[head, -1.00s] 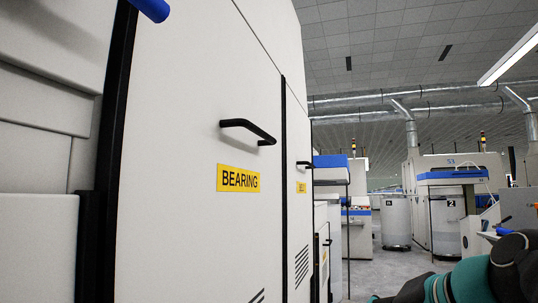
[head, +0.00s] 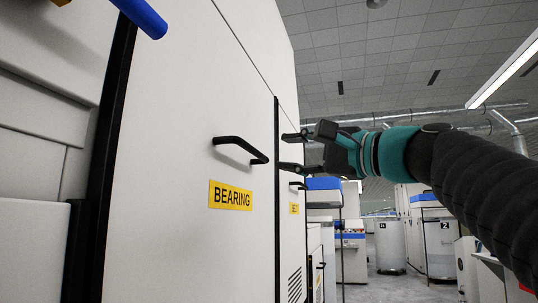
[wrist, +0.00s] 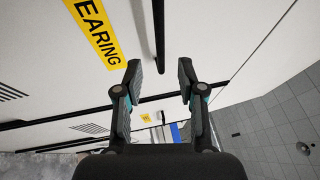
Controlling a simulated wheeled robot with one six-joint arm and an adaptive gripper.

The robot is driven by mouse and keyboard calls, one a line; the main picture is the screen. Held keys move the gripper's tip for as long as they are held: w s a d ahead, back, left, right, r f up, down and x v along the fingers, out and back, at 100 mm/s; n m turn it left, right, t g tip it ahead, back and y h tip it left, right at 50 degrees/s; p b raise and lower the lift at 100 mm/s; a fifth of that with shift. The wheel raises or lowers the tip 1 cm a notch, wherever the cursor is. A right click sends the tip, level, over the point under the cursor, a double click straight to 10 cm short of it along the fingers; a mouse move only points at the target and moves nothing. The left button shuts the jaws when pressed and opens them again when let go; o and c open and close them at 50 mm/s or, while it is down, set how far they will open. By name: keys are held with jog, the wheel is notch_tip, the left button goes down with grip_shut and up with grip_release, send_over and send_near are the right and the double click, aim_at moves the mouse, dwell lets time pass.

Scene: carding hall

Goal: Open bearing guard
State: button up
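The bearing guard (head: 170,150) is a tall white panel with a yellow BEARING label (head: 230,195); it appears shut. Its black bar handle (head: 240,148) sits just above the label. My gripper (head: 284,151) is open and empty, to the right of the handle in the head view, fingers pointing left. In the wrist view, the handle (wrist: 159,35) lies ahead of the gap between the open fingers (wrist: 160,70), and part of the label (wrist: 95,28) shows at upper left. The handle looks apart from the fingertips.
A second panel with a smaller yellow label (head: 294,208) and black handle (head: 297,185) adjoins on the right. A blue-ended bar (head: 140,16) juts in at top left. Machines and grey cans (head: 390,247) stand farther back, with open grey floor between.

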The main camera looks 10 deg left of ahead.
aim_at(256, 152)
jog(key=p+x, duration=0.2)
jog(key=x, duration=0.8)
grip_shut()
